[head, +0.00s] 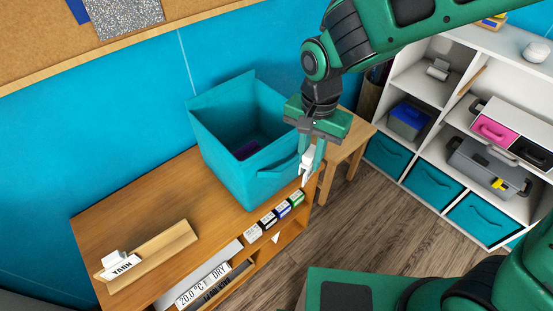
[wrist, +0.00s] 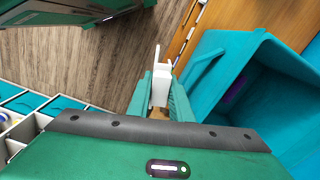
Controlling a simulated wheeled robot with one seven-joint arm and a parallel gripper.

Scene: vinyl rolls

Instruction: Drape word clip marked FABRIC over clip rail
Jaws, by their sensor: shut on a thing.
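My gripper (head: 312,163) is shut on a white word clip (head: 307,168) and holds it above the floor side of the low wooden shelf, right of the teal bin. In the wrist view the white clip (wrist: 160,86) sits between the green fingertips (wrist: 161,94). No word on it can be read. A wooden rail (head: 165,245) stands on the left part of the shelf top. A white clip marked YARN (head: 122,265) sits at the rail's left end. The held clip is apart from the rail.
The open teal bin (head: 245,165) stands on the shelf top (head: 185,195) between gripper and rail; something purple lies inside. Several small labelled tags (head: 270,220) line the shelf's front edge. A wooden stool (head: 347,148) is behind the gripper. White cubbies (head: 440,110) stand at right.

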